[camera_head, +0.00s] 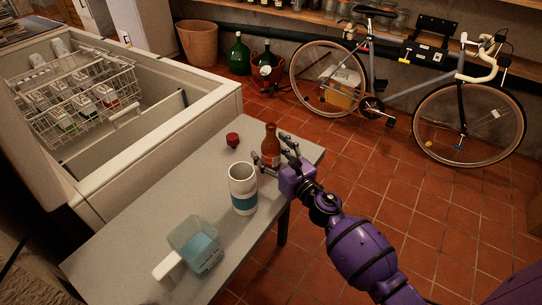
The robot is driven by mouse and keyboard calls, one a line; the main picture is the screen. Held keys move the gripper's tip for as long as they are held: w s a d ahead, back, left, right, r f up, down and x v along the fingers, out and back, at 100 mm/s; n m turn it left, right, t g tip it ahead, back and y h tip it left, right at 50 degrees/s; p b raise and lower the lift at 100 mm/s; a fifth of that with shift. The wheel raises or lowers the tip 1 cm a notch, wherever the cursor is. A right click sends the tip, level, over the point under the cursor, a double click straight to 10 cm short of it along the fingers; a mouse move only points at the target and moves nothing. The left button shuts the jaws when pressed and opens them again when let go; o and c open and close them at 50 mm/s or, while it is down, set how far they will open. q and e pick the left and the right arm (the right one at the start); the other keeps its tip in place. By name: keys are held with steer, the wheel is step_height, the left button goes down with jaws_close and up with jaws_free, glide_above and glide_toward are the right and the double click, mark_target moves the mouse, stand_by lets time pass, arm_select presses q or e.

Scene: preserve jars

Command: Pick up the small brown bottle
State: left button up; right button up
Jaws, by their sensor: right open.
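The small brown bottle (271,145) stands upright near the far right end of the grey table (150,225). It has a reddish label low on its side. My right gripper (272,152) is at the bottle, with its open fingers reaching around it from the right. One finger shows above, beside the bottle's upper part, and another shows lower left, near its base. Whether the fingers touch the glass cannot be told. My left gripper is not in view.
A white mug with a teal band (243,188) stands just in front of the bottle. A small red object (232,139) lies to its left. An open chest freezer (150,125) borders the table's left side.

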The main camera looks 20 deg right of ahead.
mark_target(275, 145)
steer(key=shift+c, duration=0.4)
steer(key=c, duration=1.4)
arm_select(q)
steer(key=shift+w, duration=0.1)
arm_select(e)
steer(key=shift+c, duration=0.4)
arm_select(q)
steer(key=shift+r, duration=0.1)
arm_select(e)
steer(key=shift+r, duration=0.55)
step_height(275, 145, up, 3)
steer(key=shift+r+p, duration=0.1)
steer(key=shift+p, duration=0.85)
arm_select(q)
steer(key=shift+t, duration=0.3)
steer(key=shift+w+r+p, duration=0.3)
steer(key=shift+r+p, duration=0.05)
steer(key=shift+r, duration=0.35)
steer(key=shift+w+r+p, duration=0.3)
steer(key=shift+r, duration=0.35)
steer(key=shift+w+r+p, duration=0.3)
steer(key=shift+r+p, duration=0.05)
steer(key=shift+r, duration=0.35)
arm_select(e)
steer(key=s+d+r, duration=0.8)
steer(key=s, duration=0.3)
steer(key=shift+d+r, duration=0.35)
steer(key=shift+r, duration=0.05)
